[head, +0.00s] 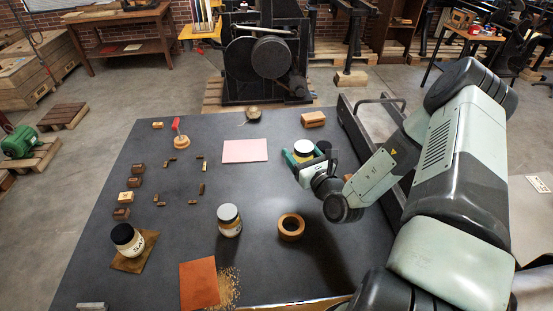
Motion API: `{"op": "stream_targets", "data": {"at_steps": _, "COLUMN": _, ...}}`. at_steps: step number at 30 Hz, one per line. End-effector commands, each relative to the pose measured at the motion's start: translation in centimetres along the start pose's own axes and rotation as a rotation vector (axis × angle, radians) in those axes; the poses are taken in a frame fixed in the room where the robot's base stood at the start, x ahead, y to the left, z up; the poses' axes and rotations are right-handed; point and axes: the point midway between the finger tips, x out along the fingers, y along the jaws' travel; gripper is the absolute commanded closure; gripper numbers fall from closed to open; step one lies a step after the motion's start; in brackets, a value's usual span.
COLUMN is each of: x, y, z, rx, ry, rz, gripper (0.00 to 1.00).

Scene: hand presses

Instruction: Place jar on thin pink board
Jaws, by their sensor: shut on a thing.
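My gripper (305,156) is at the right part of the dark table. Its green fingers are around a small jar (304,147) with a pale top and a yellowish band, and they are shut on it. The gripper partly hides the jar's lower part, so I cannot tell whether it touches the table. The thin pink board (245,150) lies flat and bare to the left of the gripper, with a gap between them.
A grey-lidded jar (229,221) and a wooden ring (291,227) stand nearer the front. A black-lidded jar (127,238) stands on a brown sheet. An orange board (199,284) lies in front. Several small blocks are on the left. A wooden block (313,119) lies behind the gripper.

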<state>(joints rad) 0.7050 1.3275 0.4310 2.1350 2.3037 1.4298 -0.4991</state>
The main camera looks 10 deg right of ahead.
Motion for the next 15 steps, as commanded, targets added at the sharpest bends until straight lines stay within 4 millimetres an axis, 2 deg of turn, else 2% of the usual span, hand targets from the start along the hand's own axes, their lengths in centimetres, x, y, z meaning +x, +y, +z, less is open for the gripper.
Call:
{"op": "stream_targets", "data": {"at_steps": 5, "x": 7.3, "y": 1.9, "z": -0.5, "rx": -0.027, "ry": -0.007, "rz": 0.06, "gripper": 0.7}}
{"op": "stream_targets", "data": {"at_steps": 9, "x": 13.8, "y": 4.2, "z": -0.4, "rx": -0.032, "ry": -0.009, "rz": 0.096, "gripper": 0.7}}
{"op": "stream_targets", "data": {"at_steps": 12, "x": 17.8, "y": 6.0, "z": 0.1, "rx": -0.025, "ry": -0.008, "rz": 0.112, "gripper": 0.7}}
{"op": "stream_targets", "data": {"at_steps": 15, "x": 20.8, "y": 7.5, "z": 0.6, "rx": -0.014, "ry": -0.008, "rz": 0.122, "gripper": 0.7}}
